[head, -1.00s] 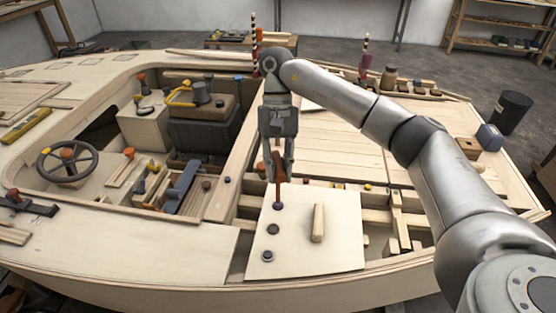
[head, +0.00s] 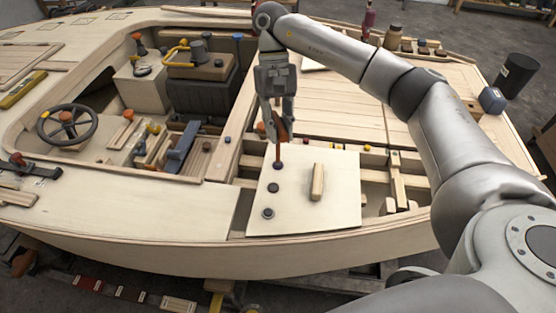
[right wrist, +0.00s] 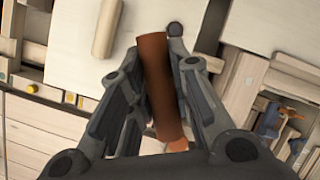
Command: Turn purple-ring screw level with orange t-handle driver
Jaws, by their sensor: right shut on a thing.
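My right gripper (head: 276,132) is shut on the orange t-handle driver (head: 279,128) above the pale panel (head: 334,216). The driver stands about upright, its shaft running down to the purple-ring screw (head: 277,166) at the panel's upper left. The shaft tip appears to meet the screw head; the exact contact is too small to tell. In the right wrist view the driver's brown-orange handle (right wrist: 160,85) lies between the two fingers. A dark round head (right wrist: 175,29) shows beyond it. My left gripper is not in view.
Two other dark screws (head: 273,188) (head: 268,213) sit below it on the panel. A wooden block (head: 318,182) stands to their right. Open framing (head: 378,183) lies right of the panel, and a steering wheel (head: 67,127) is at the left.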

